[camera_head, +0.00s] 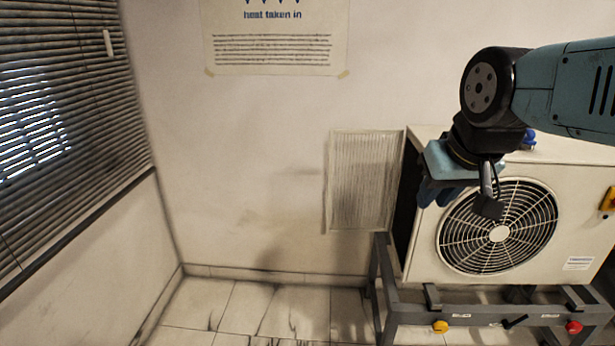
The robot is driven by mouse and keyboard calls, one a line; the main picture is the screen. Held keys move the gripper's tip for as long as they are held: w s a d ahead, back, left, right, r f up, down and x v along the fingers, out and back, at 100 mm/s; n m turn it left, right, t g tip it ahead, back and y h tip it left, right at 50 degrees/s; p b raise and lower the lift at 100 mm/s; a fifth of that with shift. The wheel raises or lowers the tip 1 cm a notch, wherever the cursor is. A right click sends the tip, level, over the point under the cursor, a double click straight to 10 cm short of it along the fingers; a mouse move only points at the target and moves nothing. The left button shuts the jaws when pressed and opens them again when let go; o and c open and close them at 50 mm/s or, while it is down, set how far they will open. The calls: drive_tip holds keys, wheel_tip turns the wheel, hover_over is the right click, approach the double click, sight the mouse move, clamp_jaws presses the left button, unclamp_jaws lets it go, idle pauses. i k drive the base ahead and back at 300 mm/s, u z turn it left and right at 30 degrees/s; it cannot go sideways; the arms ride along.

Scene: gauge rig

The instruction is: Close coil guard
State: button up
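The coil guard (364,182) is a pale, finely slatted panel in a light frame. It stands out to the left of the white fan unit (425,262), swung away from its dark left side (405,205). My gripper (437,197) is in front of the unit's upper left front, right of the guard and apart from it in the picture.
The unit has a round fan grille (499,233) and rests on a grey metal stand (460,309) with a yellow knob (440,327) and a red knob (574,327). Tiled floor (250,312) left of the stand is clear. A blind (65,110) covers the left window.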

sight(401, 132)
drive_tip(key=u, duration=0.1)
drive_tip(key=i, duration=1)
